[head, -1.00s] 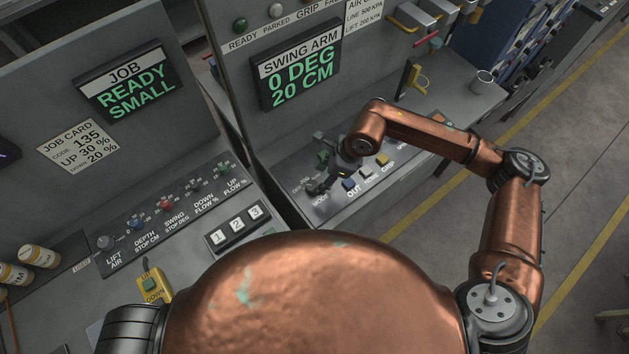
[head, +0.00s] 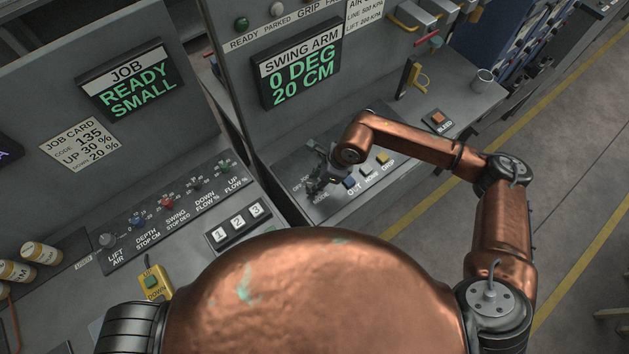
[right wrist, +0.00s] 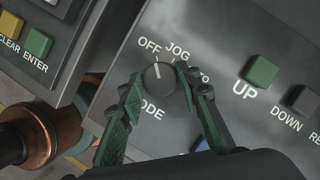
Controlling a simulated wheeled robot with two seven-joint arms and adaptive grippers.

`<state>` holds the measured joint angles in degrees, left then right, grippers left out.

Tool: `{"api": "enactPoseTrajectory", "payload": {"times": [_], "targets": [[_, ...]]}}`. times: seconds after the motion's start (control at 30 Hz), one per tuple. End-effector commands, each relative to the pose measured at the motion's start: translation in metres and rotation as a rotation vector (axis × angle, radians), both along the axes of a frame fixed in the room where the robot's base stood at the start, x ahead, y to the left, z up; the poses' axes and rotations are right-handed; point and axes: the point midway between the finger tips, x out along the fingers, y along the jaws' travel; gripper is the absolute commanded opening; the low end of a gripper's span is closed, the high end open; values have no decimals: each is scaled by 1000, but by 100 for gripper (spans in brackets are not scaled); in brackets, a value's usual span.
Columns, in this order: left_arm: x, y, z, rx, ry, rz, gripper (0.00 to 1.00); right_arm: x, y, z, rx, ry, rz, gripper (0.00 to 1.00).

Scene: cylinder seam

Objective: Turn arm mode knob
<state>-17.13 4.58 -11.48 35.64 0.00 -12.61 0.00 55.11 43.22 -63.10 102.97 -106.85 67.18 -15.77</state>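The arm mode knob (right wrist: 158,80) is a dark round knob with a pale pointer line in the right wrist view. The words OFF, JOG and a partly hidden third label stand around it, with MODE below. Its pointer faces up in the picture, near OFF and JOG; I cannot tell exactly which mark it meets. My right gripper (right wrist: 160,88) is open, with one green-padded finger on each side of the knob; contact is not clear. In the head view my right gripper (head: 318,174) hides the knob over the swing arm panel. My left gripper is not in view.
Right of the knob are a green UP button (right wrist: 262,70) and a dark DOWN button (right wrist: 301,99). The swing arm display (head: 298,76) reads 0 DEG, 20 CM.

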Motion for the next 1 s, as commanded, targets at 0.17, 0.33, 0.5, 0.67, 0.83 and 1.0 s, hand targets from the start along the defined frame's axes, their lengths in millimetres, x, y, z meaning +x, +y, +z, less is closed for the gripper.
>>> {"api": "enactPoseTrajectory", "payload": {"times": [0.17, 0.33, 0.5, 0.67, 0.83, 1.0], "targets": [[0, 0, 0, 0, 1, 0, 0, 0, 0, 0, 0, 0, 0, 16], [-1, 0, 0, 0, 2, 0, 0, 0, 0, 0, 0, 0, 0, 7], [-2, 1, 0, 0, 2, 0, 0, 0, 0, 0, 1, -1, -12, 7], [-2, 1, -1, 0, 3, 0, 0, -1, 0, 0, 1, -1, -65, 7], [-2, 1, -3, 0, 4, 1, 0, -2, 1, 0, 3, -2, -173, 7], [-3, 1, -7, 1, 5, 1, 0, -2, 2, 0, 4, -2, -315, 7]]}}
